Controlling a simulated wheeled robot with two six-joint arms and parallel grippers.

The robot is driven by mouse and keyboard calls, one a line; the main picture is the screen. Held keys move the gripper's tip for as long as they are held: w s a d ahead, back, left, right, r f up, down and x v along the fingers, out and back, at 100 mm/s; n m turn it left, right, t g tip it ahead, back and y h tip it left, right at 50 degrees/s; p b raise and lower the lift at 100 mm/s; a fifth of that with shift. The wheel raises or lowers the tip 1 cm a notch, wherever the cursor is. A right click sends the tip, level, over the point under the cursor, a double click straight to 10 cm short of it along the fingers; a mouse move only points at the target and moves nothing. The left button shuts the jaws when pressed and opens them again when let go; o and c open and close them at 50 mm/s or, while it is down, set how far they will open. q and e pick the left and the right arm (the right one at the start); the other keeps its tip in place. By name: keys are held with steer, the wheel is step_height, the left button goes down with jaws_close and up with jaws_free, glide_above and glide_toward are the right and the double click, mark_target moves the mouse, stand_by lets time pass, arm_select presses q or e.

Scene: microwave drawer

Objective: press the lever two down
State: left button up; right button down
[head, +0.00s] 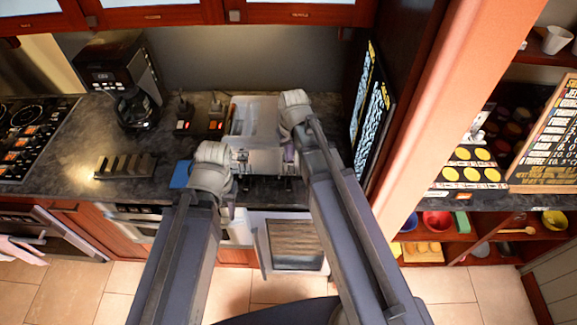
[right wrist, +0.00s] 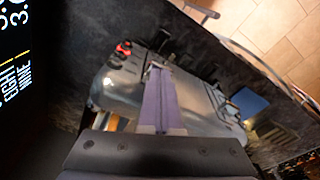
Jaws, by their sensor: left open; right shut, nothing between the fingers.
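A silver appliance (head: 262,160) sits on the counter between my two grippers. In the right wrist view its shiny grey body (right wrist: 125,88) fills the middle, with a red knob (right wrist: 123,48) at one end. Small dark parts (head: 288,184) show low on its front; I cannot tell which is lever two. My right gripper (head: 290,155) is shut and empty, at the appliance's right part. Its purple fingers (right wrist: 158,98) reach over the body in the wrist view; contact is unclear. My left gripper (head: 238,157) is open at the left end, its fingertips hard to make out.
A clear bin (head: 252,114) stands behind the appliance. A blue item (head: 180,174) lies left of it. Two dark devices with red switches (head: 182,125), a slotted rack (head: 125,166) and a coffee maker (head: 119,72) are further left. Dark panels (head: 377,115) stand at right.

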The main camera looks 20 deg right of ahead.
mark_target(290, 164)
steer(key=shift+f, duration=0.2)
step_height(290, 164, down, 7)
steer(key=b, duration=0.7)
steer(key=shift+r, duration=0.2)
steer(key=s, duration=0.1)
steer(key=s+p, duration=0.1)
steer(key=s+r, duration=0.1)
steer(key=shift+d, duration=0.25)
steer(key=shift+r+p, duration=0.1)
steer(key=shift+p, duration=0.2)
